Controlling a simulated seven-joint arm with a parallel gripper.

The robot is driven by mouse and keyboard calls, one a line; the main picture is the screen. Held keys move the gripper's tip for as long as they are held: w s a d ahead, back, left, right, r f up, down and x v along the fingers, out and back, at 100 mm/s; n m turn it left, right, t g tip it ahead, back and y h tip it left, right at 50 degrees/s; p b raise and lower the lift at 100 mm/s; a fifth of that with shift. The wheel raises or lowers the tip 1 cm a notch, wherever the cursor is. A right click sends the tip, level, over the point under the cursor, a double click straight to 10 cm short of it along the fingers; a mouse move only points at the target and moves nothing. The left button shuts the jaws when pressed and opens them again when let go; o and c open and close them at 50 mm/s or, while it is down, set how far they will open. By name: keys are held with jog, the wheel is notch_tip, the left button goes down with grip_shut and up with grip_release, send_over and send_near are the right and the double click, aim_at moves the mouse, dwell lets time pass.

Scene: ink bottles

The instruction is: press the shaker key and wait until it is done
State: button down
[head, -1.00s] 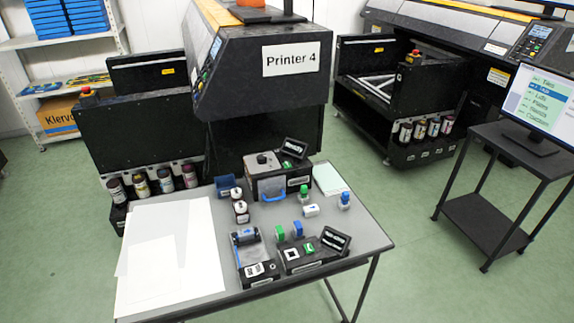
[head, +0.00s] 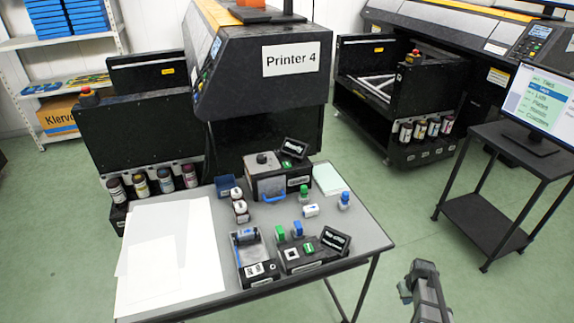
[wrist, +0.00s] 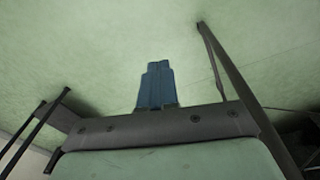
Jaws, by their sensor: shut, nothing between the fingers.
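My gripper (wrist: 155,84) is shut and empty in the wrist view, its two blue-grey fingers together over green floor. Part of my arm shows at the lower right of the head view, off the table's right side. A black device with a blue roller-like part (head: 246,237) stands at the table's front edge with small white-marked keys (head: 258,271). To its right is a black box (head: 297,256) with white and green keys and a tilted sign. Behind is a grey box (head: 275,183) with a blue handle and a small sign. The lettering is too small to tell which is the shaker.
The grey table (head: 345,258) carries white sheets (head: 165,262) on its left. Small bottles (head: 240,211) and green and blue-capped ones (head: 344,201) stand among the devices. A black stand (head: 490,205) with a monitor (head: 538,107) is at right. Open floor lies between.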

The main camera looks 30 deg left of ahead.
jog(key=w+a+r+n+t, duration=0.25)
jog(key=w+a+r, duration=0.55)
jog(key=w+r, duration=0.55)
jog(key=w+a+r+t, duration=0.2)
jog(key=w+a+r, duration=0.5)
jog(key=a+r, duration=0.5)
notch_tip(320, 180, up, 23)
jog(key=t, duration=0.4)
send_over(285, 165)
jog(key=shift+r+n, duration=0.1)
jog(key=shift+n, duration=0.15)
jog(key=shift+f, duration=4.45)
